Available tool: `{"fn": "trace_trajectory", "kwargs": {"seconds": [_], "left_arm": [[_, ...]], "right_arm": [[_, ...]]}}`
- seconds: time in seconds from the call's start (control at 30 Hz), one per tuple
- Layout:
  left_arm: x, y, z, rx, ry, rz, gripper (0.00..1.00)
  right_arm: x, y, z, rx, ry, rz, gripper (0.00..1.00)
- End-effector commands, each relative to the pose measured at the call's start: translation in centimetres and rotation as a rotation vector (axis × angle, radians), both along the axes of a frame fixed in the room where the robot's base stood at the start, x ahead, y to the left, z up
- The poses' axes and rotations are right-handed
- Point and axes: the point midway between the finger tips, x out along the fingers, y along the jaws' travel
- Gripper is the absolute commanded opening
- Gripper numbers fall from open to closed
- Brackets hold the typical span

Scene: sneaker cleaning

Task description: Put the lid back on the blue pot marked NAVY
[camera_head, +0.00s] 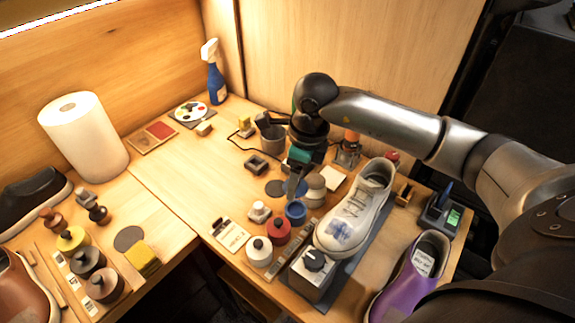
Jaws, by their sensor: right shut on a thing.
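The blue pot (295,213) stands on the table left of the white sneaker, behind the red pot. Its top looks open with blue inside, and its NAVY mark is too small to read. My right gripper (294,190) comes down from above, just behind and above the blue pot. It is shut on a small dark blue piece (302,188) that looks like the lid; the fingers hide part of it. My left gripper is out of view.
A red pot (279,231) and a white pot (259,251) stand in front. The white sneaker (356,208) is close on the right. A dark disc (275,188) lies behind left.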

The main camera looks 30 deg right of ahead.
Motion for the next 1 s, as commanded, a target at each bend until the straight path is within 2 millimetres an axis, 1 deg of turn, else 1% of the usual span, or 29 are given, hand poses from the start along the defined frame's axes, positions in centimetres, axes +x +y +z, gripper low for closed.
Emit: {"fn": "trace_trajectory", "kwargs": {"seconds": [0.27, 0.5, 0.8, 1.0], "left_arm": [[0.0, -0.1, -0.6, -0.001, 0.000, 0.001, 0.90], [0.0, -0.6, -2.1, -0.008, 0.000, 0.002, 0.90], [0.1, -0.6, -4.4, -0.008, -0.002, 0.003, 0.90], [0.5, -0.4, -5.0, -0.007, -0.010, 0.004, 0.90]], "right_arm": [[-0.2, -0.1, -1.1, 0.000, -0.001, 0.030, 0.15], [-0.3, -0.1, -3.1, 0.000, 0.000, 0.029, 0.15], [-0.2, -0.1, -6.0, -0.001, -0.002, 0.028, 0.15], [-0.2, -0.2, -6.7, -0.001, -0.002, 0.027, 0.15]]}}
